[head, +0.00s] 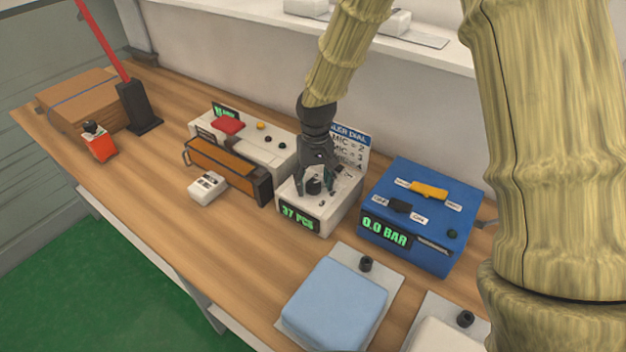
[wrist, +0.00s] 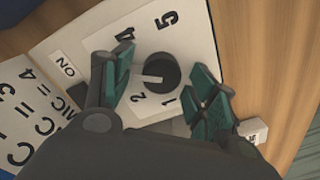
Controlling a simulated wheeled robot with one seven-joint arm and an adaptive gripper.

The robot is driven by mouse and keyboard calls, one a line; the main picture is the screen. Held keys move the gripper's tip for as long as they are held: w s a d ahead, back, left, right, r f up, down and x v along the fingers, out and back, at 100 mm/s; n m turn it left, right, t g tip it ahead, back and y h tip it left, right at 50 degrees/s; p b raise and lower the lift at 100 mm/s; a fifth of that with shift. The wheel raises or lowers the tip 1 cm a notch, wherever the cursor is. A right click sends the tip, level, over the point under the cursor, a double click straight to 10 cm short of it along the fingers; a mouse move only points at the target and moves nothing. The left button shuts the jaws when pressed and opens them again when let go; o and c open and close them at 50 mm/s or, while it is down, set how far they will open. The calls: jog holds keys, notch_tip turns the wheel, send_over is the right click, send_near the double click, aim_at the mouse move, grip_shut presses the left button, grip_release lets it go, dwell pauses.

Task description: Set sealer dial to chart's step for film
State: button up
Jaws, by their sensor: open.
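The sealer (head: 318,222) is a white box with a green "37 PCS" display. Its black dial knob (head: 313,186) is on top; the wrist view shows the knob (wrist: 163,70) with a white pointer and the numbers 1, 2, 4 and 5. The pointer faces left, between 2 and 4, toward a spot a finger covers. The chart (head: 350,140) stands behind, partly hidden by my gripper; its lines end in 2, 3 and 4. My gripper (wrist: 160,85) is open, its fingers on either side of the knob, with gaps visible. I cannot tell the film's thickness.
A blue machine (head: 405,225) reading "0.0 BAR" stands close on the right. A white machine with an orange-brown bar (head: 225,168) stands left. A light-blue pack (head: 335,305) lies in front. An orange-red item (head: 100,146), a red lever (head: 100,40) and cardboard (head: 80,100) are far left.

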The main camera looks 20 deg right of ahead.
jog(key=shift+s+r, duration=0.15)
jog(key=shift+c, duration=0.5)
jog(key=shift+s+r, duration=0.1)
jog(key=c, duration=0.9)
jog(key=shift+r+n+p, duration=0.1)
jog(key=shift+n+p, duration=0.5)
jog(key=shift+n, duration=0.5)
jog(key=shift+c, duration=0.2)
jog(key=o, duration=1)
jog(key=shift+f, duration=0.25)
jog(key=shift+o, duration=0.2)
